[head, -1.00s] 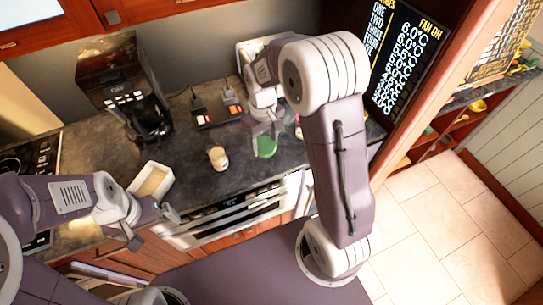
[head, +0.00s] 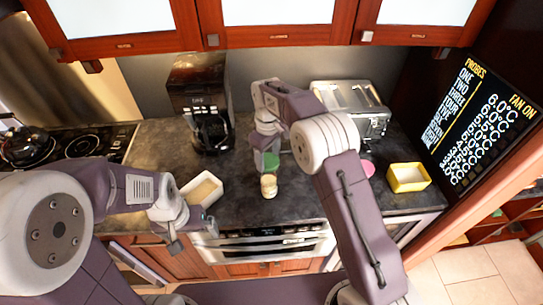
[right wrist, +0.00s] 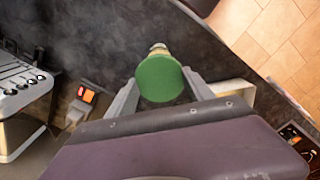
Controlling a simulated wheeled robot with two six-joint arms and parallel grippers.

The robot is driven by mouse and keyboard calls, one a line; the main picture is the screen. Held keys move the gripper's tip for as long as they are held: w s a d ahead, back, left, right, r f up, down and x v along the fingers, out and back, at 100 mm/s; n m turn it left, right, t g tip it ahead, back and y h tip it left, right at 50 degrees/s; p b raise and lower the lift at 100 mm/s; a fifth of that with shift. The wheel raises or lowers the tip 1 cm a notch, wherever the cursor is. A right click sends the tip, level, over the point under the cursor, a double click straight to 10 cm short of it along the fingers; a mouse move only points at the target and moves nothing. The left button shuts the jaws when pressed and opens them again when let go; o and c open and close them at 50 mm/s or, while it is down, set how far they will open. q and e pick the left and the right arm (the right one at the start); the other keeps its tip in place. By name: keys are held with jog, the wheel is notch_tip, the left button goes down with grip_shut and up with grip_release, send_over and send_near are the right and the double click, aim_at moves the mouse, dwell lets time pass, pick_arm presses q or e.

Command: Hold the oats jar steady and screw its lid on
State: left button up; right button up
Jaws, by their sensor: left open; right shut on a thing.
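The oats jar (head: 268,187), small and pale with beige contents, stands upright on the dark counter. My right gripper (head: 268,148) is shut on the green lid (head: 271,161), which appears just above and behind the jar in the head view. In the right wrist view the lid (right wrist: 160,78) sits between the two fingers, and a bit of the jar (right wrist: 158,48) shows past its edge. I cannot tell whether lid and jar touch. My left gripper (head: 193,237) is open and empty, in front of the counter edge, left of the jar and apart from it.
A white tray (head: 187,189) with pale contents lies between my left arm and the jar. A coffee maker (head: 200,100) and a metal toaster (head: 350,105) stand behind. A pink disc (head: 367,168) and a yellow container (head: 420,179) lie to the right.

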aim_at(269, 185)
jog(key=shift+f, duration=0.1)
jog(key=shift+f, duration=1.9)
